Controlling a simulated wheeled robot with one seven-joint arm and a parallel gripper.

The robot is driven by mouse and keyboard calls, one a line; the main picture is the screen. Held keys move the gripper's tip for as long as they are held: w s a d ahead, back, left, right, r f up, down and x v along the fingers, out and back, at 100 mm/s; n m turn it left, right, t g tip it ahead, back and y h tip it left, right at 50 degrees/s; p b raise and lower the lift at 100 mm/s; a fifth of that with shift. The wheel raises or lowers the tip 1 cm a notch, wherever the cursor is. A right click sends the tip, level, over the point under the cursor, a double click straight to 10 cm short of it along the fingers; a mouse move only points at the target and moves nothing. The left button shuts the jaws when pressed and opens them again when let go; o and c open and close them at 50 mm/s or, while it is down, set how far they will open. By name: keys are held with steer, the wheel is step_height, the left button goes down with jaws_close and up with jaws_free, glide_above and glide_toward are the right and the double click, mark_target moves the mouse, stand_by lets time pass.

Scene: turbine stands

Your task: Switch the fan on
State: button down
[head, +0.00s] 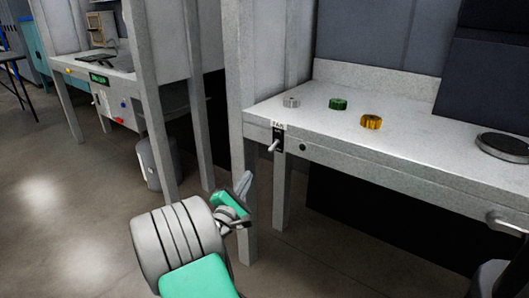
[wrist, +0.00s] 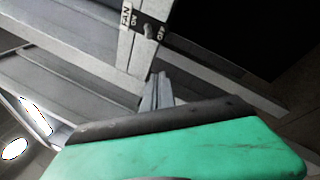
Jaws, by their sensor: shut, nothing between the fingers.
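The fan switch (head: 276,143) is a small light lever on a black plate, set in the front edge of the right bench near its left corner. A white FAN label (head: 279,126) sits above it. In the wrist view the switch (wrist: 148,31) is at the top, with ON marked toward the label and OFF at the other end. I cannot tell for sure which way the lever is set. My gripper (head: 245,183) is shut and empty, below and left of the switch in the head view, apart from it. Its closed fingers (wrist: 157,91) point toward the switch in the wrist view.
A grey bench post (head: 240,130) stands close behind my gripper. The bench top (head: 330,98) holds a grey, a green (head: 338,104) and an amber knurled piece (head: 371,122), plus a dark round plate (head: 503,146). A dark round button (head: 302,147) is right of the switch.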

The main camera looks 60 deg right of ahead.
mark_target(273, 146)
steer(key=shift+r+n, duration=0.2)
steer(key=shift+n, duration=0.2)
steer(key=b+x, duration=0.1)
steer(key=x, duration=0.9)
steer(key=s+r, duration=0.1)
steer(key=s+a+r+b, duration=0.1)
steer(key=s, duration=0.1)
steer(key=shift+a+r, duration=0.15)
steer(key=shift+a, duration=0.1)
steer(key=shift+r+p, duration=0.1)
steer(key=shift+p, duration=0.25)
